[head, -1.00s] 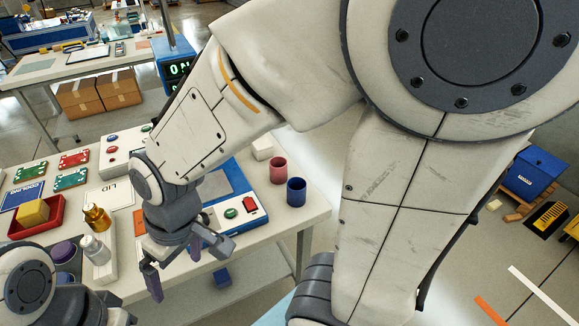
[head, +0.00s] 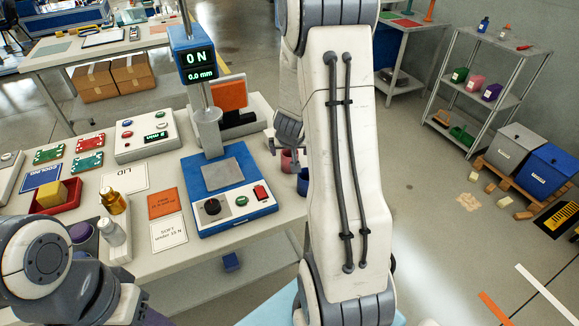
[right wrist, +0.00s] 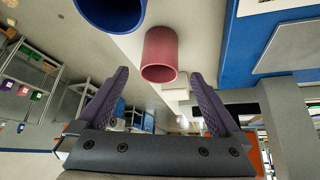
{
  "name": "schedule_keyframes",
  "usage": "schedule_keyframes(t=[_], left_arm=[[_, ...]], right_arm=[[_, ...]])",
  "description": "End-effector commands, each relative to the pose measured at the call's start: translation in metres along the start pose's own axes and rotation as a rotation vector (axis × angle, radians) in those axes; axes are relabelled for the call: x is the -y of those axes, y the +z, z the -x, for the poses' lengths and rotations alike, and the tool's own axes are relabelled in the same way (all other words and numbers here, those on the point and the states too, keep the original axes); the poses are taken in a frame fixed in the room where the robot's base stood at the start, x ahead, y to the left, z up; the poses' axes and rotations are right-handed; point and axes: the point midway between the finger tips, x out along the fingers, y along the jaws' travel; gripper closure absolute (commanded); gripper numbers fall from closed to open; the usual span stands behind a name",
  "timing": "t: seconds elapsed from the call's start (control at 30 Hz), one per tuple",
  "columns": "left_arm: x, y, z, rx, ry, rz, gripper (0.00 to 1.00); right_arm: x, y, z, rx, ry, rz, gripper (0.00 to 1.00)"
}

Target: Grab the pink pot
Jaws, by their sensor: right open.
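The pink pot (head: 286,160) stands near the right edge of the table in the head view, mostly hidden by my right arm and gripper. In the right wrist view the pink pot (right wrist: 160,52) appears inverted, ahead of and between the two purple fingers. My right gripper (right wrist: 159,76) is open and empty, apart from the pot. In the head view my right gripper (head: 284,146) is over the table's right edge at the pot. My left arm shows at the lower left; its gripper is out of view.
A dark blue pot (head: 303,184) stands close beside the pink pot, and also shows in the right wrist view (right wrist: 112,10). A blue test stand (head: 232,222) is to the left. Behind it is an orange panel (head: 229,94). Open floor lies right of the table.

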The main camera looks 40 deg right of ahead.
Motion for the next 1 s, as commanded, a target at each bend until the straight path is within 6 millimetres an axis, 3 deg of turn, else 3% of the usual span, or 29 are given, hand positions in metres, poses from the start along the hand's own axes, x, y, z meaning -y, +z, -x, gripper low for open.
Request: schedule_keyframes(t=[0.43,0.7,0.77,0.93,0.97,1.0], left_arm=[[0.002,0.002,-0.029,0.0,0.0,0.0,0.5],[0.002,0.001,-0.028,0.0,0.0,0.0,0.5],[0.002,0.001,-0.028,0.0,0.0,0.0,0.5],[0.002,0.001,-0.028,0.0,0.0,0.0,0.5],[0.002,0.001,-0.028,0.0,0.0,0.0,0.5],[0.002,0.001,-0.028,0.0,0.0,0.0,0.5]], right_arm=[[-0.001,0.003,-0.054,0.001,-0.001,0.0,0.0],[-0.001,0.001,-0.058,-0.001,-0.002,0.001,0.0],[-0.001,0.001,-0.058,-0.001,-0.002,0.001,0.19],[-0.001,0.001,-0.058,0.0,-0.002,0.001,0.84],[-0.001,0.001,-0.058,0.0,-0.002,0.001,0.91],[-0.001,0.001,-0.058,0.0,-0.002,0.001,0.91]])
